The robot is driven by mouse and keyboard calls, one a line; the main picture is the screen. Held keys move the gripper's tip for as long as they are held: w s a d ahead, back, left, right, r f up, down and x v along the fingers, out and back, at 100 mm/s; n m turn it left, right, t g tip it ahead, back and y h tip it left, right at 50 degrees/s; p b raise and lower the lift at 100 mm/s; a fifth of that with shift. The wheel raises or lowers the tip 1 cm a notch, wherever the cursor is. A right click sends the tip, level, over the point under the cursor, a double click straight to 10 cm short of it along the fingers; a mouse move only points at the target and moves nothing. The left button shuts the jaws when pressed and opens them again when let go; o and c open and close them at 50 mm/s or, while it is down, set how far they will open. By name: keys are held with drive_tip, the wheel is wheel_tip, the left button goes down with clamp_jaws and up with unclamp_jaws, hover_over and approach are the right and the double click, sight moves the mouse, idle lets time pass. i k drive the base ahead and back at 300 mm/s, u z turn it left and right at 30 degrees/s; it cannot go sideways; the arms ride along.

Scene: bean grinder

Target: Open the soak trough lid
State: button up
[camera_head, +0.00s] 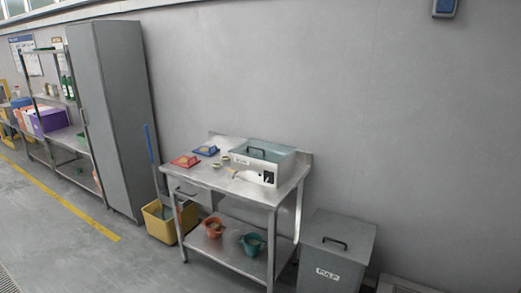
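A pale box-shaped trough (252,174) stands at the back right of the steel table. A greenish, see-through-looking lid (275,157) with a dark bar handle (257,152) lies on its top and looks closed. The trough's front has a small label, too small to read, and a dark panel at its right end. I cannot tell for certain that this is the soak trough. My gripper is not in view.
The steel table (207,182) also holds a red tray (185,161), a blue tray (207,150) and small items. A grey lidded bin marked PULP (330,255) stands to its right. A yellow mop bucket (160,225) and tall grey cabinet (115,110) are left. Floor is free front left.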

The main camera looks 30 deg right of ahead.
sight(255, 148)
drive_tip(key=u, duration=0.05)
drive_tip(key=i, duration=1)
drive_tip(key=z, duration=0.05)
